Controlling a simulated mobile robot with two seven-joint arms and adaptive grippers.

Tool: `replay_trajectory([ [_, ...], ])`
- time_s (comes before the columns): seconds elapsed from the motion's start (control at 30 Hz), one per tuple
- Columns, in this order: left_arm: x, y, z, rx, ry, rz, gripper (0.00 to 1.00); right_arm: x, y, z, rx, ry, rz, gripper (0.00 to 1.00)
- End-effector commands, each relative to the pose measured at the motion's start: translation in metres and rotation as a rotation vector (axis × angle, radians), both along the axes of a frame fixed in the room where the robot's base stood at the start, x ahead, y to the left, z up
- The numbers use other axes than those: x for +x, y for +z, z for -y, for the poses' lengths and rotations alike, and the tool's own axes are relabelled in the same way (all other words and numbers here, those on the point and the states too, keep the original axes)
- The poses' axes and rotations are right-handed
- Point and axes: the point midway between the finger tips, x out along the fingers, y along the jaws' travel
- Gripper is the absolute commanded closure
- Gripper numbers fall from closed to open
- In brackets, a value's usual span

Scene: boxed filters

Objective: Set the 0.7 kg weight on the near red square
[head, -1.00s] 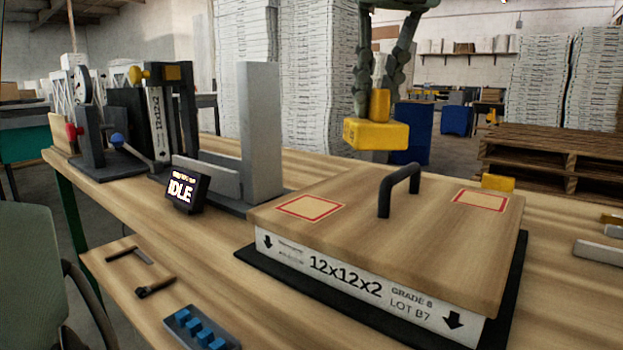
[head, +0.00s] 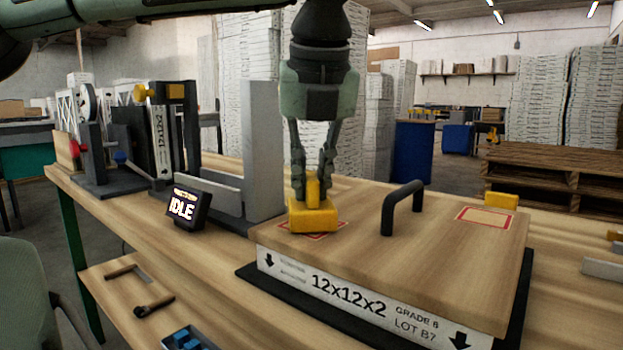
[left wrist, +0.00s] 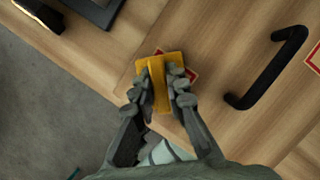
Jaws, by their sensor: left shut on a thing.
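The yellow weight (head: 313,217) is at the left red square (head: 342,226) on the wooden lid (head: 400,258), covering most of it. Red outline shows beside the weight. My left gripper (head: 313,190) is shut on the weight's upright grip, pointing down. The left wrist view shows the weight (left wrist: 159,70) between the fingers, with red edges of the square (left wrist: 190,76) past it. I cannot tell whether the weight touches the lid or hovers just above it. The other red square (head: 486,217) lies bare on the right. My right gripper is not in view.
A black handle (head: 403,207) rises from the lid between the squares. A tall grey upright (head: 264,150) stands just left of the weight. A display reading IDLE (head: 187,208) sits on the bench. Another yellow block (head: 501,201) is behind the lid.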

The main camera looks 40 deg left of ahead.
Motion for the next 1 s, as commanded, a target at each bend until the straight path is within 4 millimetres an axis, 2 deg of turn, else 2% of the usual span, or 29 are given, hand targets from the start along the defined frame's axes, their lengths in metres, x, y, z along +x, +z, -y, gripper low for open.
replay_trajectory([
  [0.37, 0.001, 0.000, 0.000, 0.002, 0.000, 0.004, 1.00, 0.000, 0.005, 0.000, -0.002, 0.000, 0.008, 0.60],
  [0.4, 0.000, -0.001, 0.000, 0.002, 0.000, 0.001, 0.83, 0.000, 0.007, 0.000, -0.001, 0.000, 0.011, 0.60],
  [0.53, 0.000, -0.001, 0.000, 0.001, 0.000, 0.001, 0.67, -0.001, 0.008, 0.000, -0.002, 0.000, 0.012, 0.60],
  [0.87, 0.000, 0.001, 0.000, 0.001, 0.000, 0.001, 0.66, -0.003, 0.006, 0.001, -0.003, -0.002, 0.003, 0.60],
  [0.93, 0.000, 0.003, 0.000, 0.000, 0.000, 0.001, 0.66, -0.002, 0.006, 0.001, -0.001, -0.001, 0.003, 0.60],
  [1.0, -0.001, 0.012, 0.003, 0.004, 0.000, 0.005, 0.66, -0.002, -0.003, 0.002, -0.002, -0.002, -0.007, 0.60],
])
